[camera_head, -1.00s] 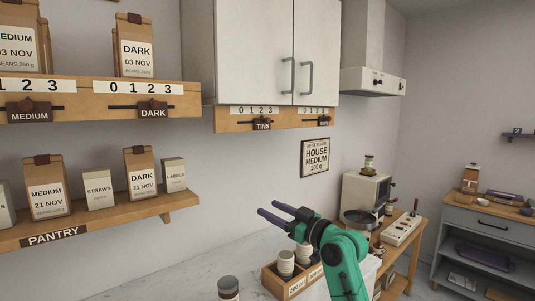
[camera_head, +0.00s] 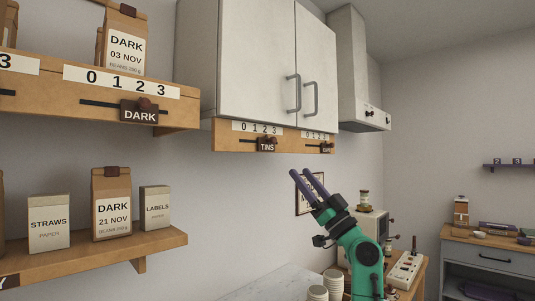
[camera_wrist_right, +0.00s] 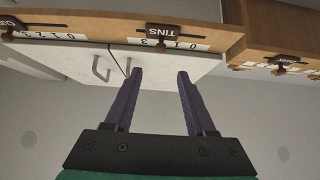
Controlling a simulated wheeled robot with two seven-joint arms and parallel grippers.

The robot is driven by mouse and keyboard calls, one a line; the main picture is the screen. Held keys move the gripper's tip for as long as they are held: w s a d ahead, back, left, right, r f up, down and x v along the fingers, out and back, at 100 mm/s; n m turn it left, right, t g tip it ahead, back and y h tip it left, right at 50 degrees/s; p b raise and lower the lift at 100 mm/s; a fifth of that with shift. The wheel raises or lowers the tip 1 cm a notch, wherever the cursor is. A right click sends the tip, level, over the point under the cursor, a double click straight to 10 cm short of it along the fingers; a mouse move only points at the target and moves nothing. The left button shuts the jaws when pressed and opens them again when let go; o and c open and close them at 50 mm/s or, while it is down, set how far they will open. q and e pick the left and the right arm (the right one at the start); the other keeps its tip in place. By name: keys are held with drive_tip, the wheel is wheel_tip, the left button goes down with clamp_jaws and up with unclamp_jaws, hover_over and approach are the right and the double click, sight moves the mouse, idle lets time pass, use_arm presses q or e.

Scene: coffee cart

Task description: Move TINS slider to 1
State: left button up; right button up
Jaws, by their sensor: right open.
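The TINS slider (camera_head: 267,144) is a dark brown tab with a knob, on the wooden rail (camera_head: 226,140) under the white wall cabinet. Its knob stands under the 2 of the 0–3 scale (camera_head: 257,128). The slider (camera_wrist_right: 161,31) also shows in the right wrist view, upside down, with its knob between the 1 and the 3. My right gripper (camera_head: 302,174) is open and empty, below and to the right of the slider in the head view, apart from it. In the right wrist view its fingers (camera_wrist_right: 160,73) point toward the rail. My left gripper is out of view.
A second slider (camera_head: 326,148) sits on the same rail to the right. The DARK slider (camera_head: 140,111) is on a shelf rail at left. A framed sign (camera_head: 300,197) hangs behind my right fingers. The wall below the TINS slider is clear.

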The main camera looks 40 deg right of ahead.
sight(275, 142)
drive_tip(key=p+x, duration=0.9)
drive_tip(key=x, duration=0.5)
drive_tip(key=shift+w+r+p, duration=0.25)
drive_tip(key=shift+p, duration=0.05)
drive_tip(key=shift+w, duration=0.15)
clamp_jaws()
drive_tip(key=shift+f, duration=0.1)
